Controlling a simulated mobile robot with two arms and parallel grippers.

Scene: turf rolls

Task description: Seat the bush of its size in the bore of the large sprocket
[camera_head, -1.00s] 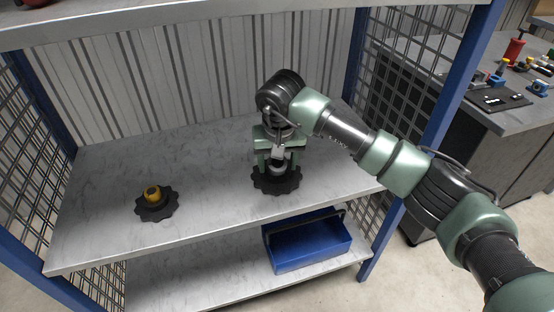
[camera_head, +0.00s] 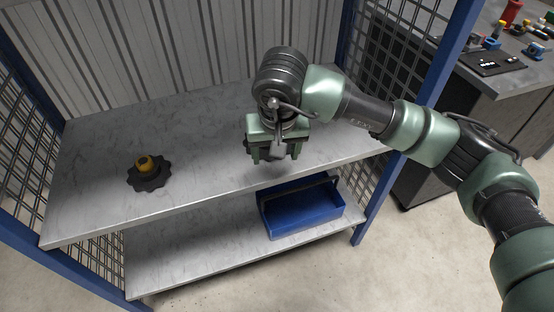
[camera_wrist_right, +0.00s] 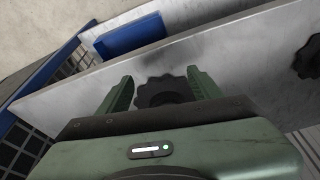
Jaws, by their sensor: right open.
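A dark toothed sprocket (camera_wrist_right: 160,88) lies on the shelf and shows between the spread fingers in the right wrist view. Its middle is partly covered by my gripper body, so I cannot tell what sits in its bore. In the head view my gripper hides it. My right gripper (camera_head: 275,157) is open above the shelf, apart from the sprocket. My left gripper is out of view.
The grey shelf board (camera_head: 205,165) is clear between the two sprockets. A blue tote (camera_head: 303,212) stands on the lower shelf. Blue posts and mesh sides bound the rack. A workbench with a black mat (camera_head: 492,63) and small items stands at the right.

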